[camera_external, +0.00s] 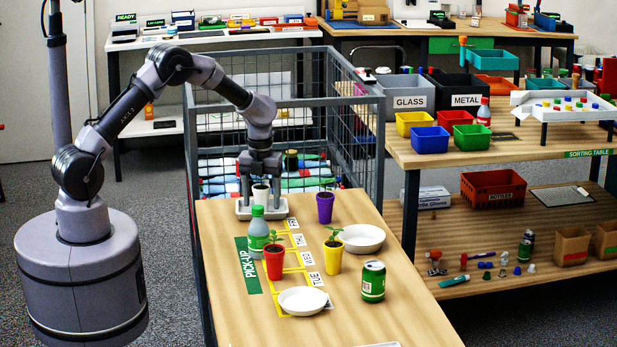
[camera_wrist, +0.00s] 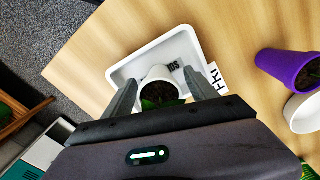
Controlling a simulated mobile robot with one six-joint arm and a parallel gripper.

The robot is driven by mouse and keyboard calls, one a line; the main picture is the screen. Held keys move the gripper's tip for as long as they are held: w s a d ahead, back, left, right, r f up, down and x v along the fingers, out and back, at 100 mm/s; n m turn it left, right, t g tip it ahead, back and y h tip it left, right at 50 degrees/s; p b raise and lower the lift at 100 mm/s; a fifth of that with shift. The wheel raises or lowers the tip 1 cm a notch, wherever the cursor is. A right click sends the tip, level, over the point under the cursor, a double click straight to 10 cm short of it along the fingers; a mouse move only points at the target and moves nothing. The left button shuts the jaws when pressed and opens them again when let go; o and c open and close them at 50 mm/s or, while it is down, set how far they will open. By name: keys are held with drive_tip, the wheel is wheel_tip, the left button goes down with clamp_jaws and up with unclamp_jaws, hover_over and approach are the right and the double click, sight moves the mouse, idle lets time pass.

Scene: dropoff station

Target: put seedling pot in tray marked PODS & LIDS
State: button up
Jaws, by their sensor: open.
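A white seedling pot (camera_external: 260,194) with dark soil and green leaves stands in the white tray (camera_external: 243,212) at the far end of the wooden table. In the wrist view the pot (camera_wrist: 159,75) looks upright on the tray floor (camera_wrist: 140,61). Printed lettering shows beside it, partly hidden by the pot, with only its end readable. My gripper (camera_external: 261,190) is down over the tray, open, with one finger on each side of the pot. The wrist view shows the fingers (camera_wrist: 157,88) apart around it; whether either touches it I cannot tell.
A purple pot (camera_external: 325,208), a red pot (camera_external: 274,264), a yellow pot (camera_external: 333,257), a green bottle (camera_external: 258,234), a green can (camera_external: 373,283) and white dishes (camera_external: 361,238) stand nearer on the table. A wire cage (camera_external: 352,140) stands behind the tray.

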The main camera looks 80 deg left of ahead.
sight(261, 187)
wheel_tip(261, 187, up, 13)
drive_tip(key=p, duration=0.4)
drive_tip(key=shift+d+f, duration=0.1)
drive_tip(key=shift+f, duration=0.05)
drive_tip(key=s+d+r+n+t+y, duration=0.25)
drive_tip(key=s+d+r+n, duration=0.75)
drive_tip(key=d+r, duration=0.5)
drive_tip(key=s+d+n+t, duration=0.1)
drive_tip(key=s+d+n, duration=0.1)
drive_tip(key=s+n, duration=0.2)
drive_tip(key=s+d+n+t, duration=0.2)
drive_tip(key=s+d+n, duration=0.1)
drive_tip(key=s, duration=0.8)
drive_tip(key=shift+s+n, duration=0.15)
drive_tip(key=shift+n, duration=0.45)
